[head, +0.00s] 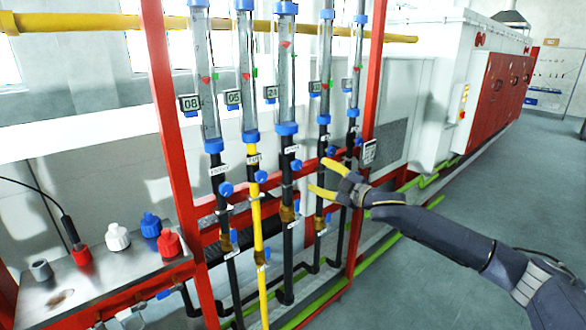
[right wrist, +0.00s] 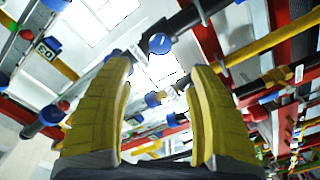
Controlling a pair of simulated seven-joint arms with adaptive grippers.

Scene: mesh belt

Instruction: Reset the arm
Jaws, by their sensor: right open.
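My right gripper (head: 318,177) reaches in from the right, its two yellow fingers spread and pointing left at the pipe rack. In the right wrist view the fingers (right wrist: 158,72) are wide apart with nothing held between them. A blue valve knob (right wrist: 160,43) on a dark pipe shows beyond the fingertips. In the head view the fingers overlap the right-hand black pipes, near another blue knob (head: 330,151); I cannot tell whether they touch. More blue knobs (head: 225,189) sit on the pipes to the left. My left gripper is not in view.
Several clear flow tubes (head: 286,75) with numbered tags stand in a red frame (head: 164,100). A metal shelf (head: 100,275) at left carries red, white and blue caps (head: 168,242). A white and red machine (head: 470,80) stands behind right. The floor at right is clear.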

